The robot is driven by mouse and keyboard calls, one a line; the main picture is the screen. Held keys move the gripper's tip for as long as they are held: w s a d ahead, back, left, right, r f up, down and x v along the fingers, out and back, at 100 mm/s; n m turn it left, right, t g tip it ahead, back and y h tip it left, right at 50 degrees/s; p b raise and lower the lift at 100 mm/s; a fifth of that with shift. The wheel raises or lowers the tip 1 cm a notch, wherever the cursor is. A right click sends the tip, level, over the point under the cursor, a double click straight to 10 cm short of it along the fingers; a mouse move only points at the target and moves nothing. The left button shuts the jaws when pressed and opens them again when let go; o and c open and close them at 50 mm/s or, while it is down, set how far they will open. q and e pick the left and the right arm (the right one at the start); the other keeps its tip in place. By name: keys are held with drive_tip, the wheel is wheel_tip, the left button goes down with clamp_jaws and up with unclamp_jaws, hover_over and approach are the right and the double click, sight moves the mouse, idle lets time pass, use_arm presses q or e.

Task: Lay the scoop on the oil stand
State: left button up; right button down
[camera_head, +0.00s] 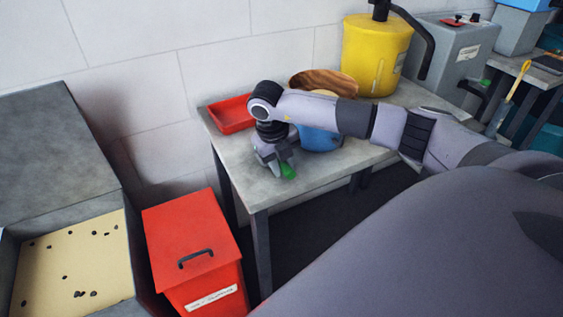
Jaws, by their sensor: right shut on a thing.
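The oil stand (325,170), as I take it, is the grey-topped table with dark legs against the white wall. My right arm reaches across it from the right. My right gripper (277,163) points down over its front left part and is shut on a small green thing (289,172), probably part of the scoop. The fingers hide most of it, and I cannot tell whether it touches the tabletop. My left gripper is not in view.
On the table are a red tray (231,114), a blue container (321,137) partly behind my arm, a brown wooden piece (324,81) and a yellow can (375,58). A red lidded bin (190,240) stands below left. The table's front left is clear.

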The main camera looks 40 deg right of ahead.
drive_tip(key=c, duration=0.9)
unclamp_jaws()
drive_tip(key=shift+o, duration=0.2)
